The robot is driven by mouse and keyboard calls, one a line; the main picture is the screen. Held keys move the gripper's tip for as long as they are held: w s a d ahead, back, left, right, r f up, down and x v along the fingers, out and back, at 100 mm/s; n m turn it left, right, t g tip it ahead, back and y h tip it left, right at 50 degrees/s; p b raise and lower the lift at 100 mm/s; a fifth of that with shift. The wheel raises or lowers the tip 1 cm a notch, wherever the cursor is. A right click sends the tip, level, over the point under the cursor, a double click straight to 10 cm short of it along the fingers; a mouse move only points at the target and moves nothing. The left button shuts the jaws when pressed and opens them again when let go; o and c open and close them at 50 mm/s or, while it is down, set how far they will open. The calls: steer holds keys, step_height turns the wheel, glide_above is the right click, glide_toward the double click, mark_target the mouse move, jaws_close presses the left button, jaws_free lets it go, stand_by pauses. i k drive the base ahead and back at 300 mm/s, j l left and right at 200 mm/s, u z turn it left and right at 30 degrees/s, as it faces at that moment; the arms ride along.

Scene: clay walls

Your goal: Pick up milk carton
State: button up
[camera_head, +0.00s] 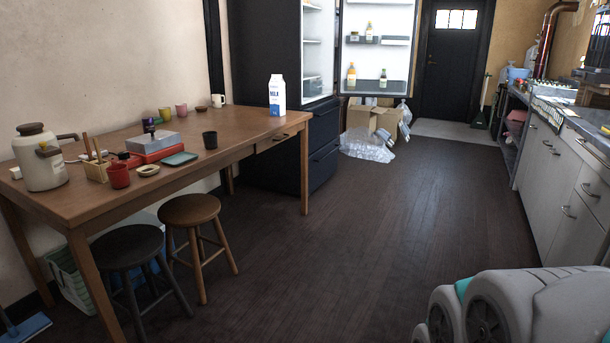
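The milk carton (277,96) is white with a blue lower part and the word MILK on it. It stands upright near the far right corner of the wooden table (240,127). The open fridge is behind it. Nothing touches the carton besides the table. At the bottom right is a grey and teal rounded body that looks like part of my own arm. My gripper's fingers are not in view.
Two stools (196,222) stand at the table's front. The fridge door (377,60) is open. Cardboard boxes (372,117) and plastic bags lie beyond. The middle floor is clear; counters line the right.

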mark_target(277, 95)
steer(key=i, duration=1.05)
steer(key=i+l+u, duration=0.1)
steer(key=i, duration=0.95)
